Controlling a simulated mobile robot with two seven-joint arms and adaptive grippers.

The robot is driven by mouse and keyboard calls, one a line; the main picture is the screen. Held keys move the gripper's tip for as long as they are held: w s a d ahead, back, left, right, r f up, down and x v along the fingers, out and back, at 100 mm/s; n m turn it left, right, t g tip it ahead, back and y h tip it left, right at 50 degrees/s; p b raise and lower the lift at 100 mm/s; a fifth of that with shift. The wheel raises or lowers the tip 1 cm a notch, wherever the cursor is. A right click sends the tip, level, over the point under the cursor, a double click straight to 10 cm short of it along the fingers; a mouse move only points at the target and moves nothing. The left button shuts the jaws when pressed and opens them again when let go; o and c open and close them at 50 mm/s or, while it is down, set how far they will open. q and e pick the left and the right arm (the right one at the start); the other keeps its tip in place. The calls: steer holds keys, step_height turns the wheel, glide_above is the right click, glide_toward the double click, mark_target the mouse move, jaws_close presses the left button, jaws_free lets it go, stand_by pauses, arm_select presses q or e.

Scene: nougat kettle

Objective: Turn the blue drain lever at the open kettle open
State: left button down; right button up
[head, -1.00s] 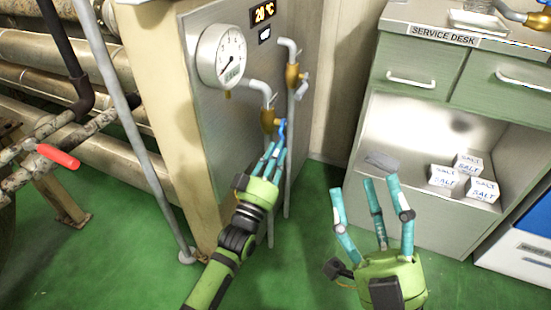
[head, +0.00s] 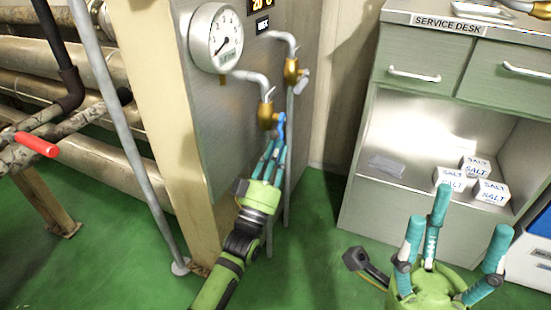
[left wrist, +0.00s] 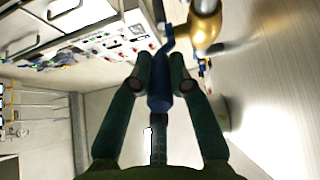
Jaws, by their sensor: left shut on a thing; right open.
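The blue drain lever (head: 281,127) is on a brass valve (head: 267,115) beside the metal panel in the head view. My left gripper (head: 272,155) is at the lever from below, its fingers closed on it. In the left wrist view the blue lever (left wrist: 160,92) lies between my left fingers (left wrist: 160,75), its cranked upper end running to the brass valve body (left wrist: 205,30). My right gripper (head: 450,235) is open and empty at the lower right, in front of the cabinet. The open kettle cannot be made out.
A round gauge (head: 216,38) sits above the valve. A second brass valve (head: 292,72) with a grey lever is just behind. A slanting grey pipe (head: 120,120) and a red-handled lever (head: 37,144) are at left. The service desk (head: 440,120) holds salt boxes (head: 476,168).

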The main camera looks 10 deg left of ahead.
arm_select(q)
steer(key=shift+r, duration=0.15)
steer(key=shift+a, duration=0.1)
steer(key=c, duration=1.1)
jaws_free()
steer(key=shift+c, duration=0.2)
steer(key=shift+s+f, duration=0.2)
steer(key=shift+f, duration=0.15)
steer(key=v, duration=1.1)
steer(key=shift+s+f, duration=0.1)
steer(key=shift+s, duration=0.05)
steer(key=shift+c, duration=0.4)
